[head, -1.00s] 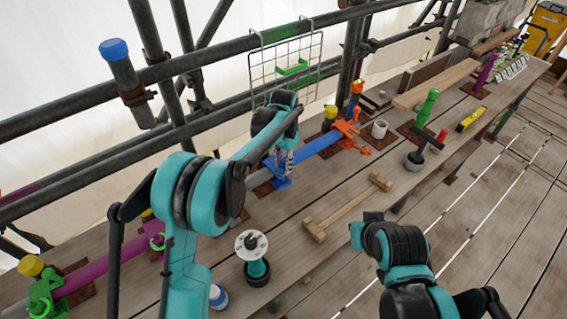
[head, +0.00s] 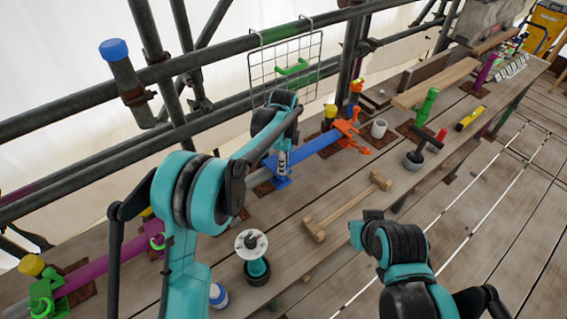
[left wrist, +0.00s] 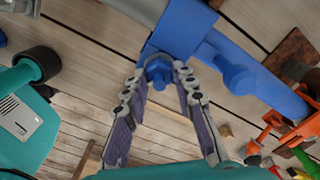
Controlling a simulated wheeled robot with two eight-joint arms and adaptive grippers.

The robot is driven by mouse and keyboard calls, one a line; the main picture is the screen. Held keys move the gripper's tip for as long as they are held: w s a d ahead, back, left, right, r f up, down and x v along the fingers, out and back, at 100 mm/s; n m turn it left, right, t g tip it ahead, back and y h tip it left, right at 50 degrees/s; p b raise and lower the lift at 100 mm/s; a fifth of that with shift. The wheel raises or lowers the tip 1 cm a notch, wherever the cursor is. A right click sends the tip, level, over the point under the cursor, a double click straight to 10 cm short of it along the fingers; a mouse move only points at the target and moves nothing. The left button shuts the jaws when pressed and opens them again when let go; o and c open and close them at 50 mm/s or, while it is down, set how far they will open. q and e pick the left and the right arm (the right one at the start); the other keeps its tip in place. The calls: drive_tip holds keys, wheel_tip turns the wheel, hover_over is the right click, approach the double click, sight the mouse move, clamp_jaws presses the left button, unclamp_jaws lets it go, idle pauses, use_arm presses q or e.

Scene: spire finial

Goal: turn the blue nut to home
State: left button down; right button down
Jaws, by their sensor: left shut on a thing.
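The blue nut (left wrist: 158,73) sits on the blue clamp (left wrist: 182,28) in the left wrist view. My left gripper (left wrist: 159,77) has its two grey-padded fingers closed around the nut, one on each side. The fingertips cover part of the nut. In the head view my left gripper (head: 281,163) reaches down to the blue clamp (head: 281,183), where the nut is hidden by the fingers. The clamp is on the blue tube (head: 318,145). My right arm shows at lower right, but its fingers cannot be seen.
An orange clamp (head: 349,136) is at the blue tube's far end. A black and teal spool-like item (head: 256,262) stands near my left arm.

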use_arm(q)
drive_tip(key=m, duration=0.6)
drive_tip(key=shift+s, duration=0.1)
drive_tip(key=m, duration=0.6)
drive_tip(key=shift+a+m, duration=0.1)
drive_tip(key=shift+m, duration=0.3)
drive_tip(key=c, duration=1.2)
unclamp_jaws()
drive_tip(key=shift+r, duration=0.15)
wheel_tip(320, 180, up, 12)
